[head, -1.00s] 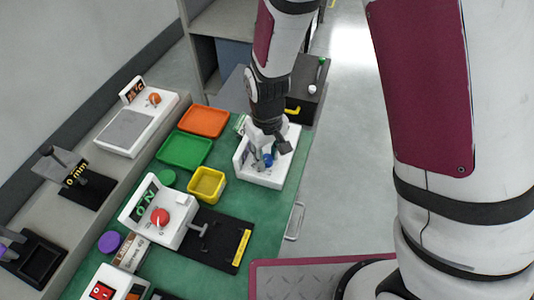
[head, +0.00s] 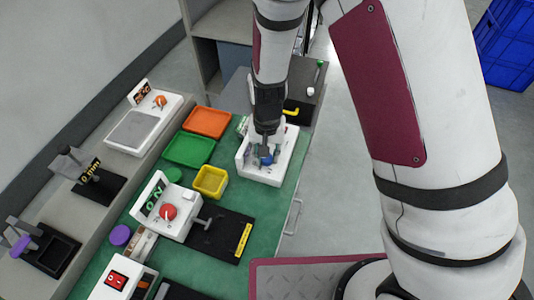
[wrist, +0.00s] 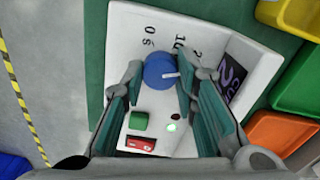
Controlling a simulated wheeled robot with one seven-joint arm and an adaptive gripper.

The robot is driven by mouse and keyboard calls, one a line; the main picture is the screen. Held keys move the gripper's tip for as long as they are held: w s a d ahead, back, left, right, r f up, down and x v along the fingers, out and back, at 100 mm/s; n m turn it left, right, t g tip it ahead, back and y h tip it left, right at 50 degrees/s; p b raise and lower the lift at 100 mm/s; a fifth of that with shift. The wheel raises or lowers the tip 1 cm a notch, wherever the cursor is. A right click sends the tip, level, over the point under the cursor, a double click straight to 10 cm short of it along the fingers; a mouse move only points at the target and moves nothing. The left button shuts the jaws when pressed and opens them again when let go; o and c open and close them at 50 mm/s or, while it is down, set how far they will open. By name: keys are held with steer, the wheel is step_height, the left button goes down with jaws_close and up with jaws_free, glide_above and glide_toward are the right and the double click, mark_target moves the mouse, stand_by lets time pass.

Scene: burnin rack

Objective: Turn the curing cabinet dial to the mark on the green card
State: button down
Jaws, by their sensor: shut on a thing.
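The curing cabinet (head: 278,175) is a white panel at the far right end of the green mat. It also shows in the wrist view (wrist: 125,45), with a partly visible "CU" sign (wrist: 232,82). Its blue dial (wrist: 157,66) has a white pointer line aimed right in that view. Printed marks beside it include "0 s" and "10"; a further one is partly cut off. My gripper (wrist: 166,78) has its fingers on both sides of the dial, shut on it. In the head view the dial (head: 266,160) is partly hidden. I cannot clearly identify the green card.
A green button (wrist: 139,121) and a red switch (wrist: 141,144) sit on the same panel. Orange (head: 207,121), green (head: 189,149) and yellow (head: 210,182) trays stand left of the cabinet. Another white device with a red knob (head: 169,212) is nearer. Floor right of the bench is open.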

stand_by(0.4)
steer(key=c, duration=1.2)
jaws_free()
steer(key=shift+c, duration=0.2)
step_height(320, 180, up, 12)
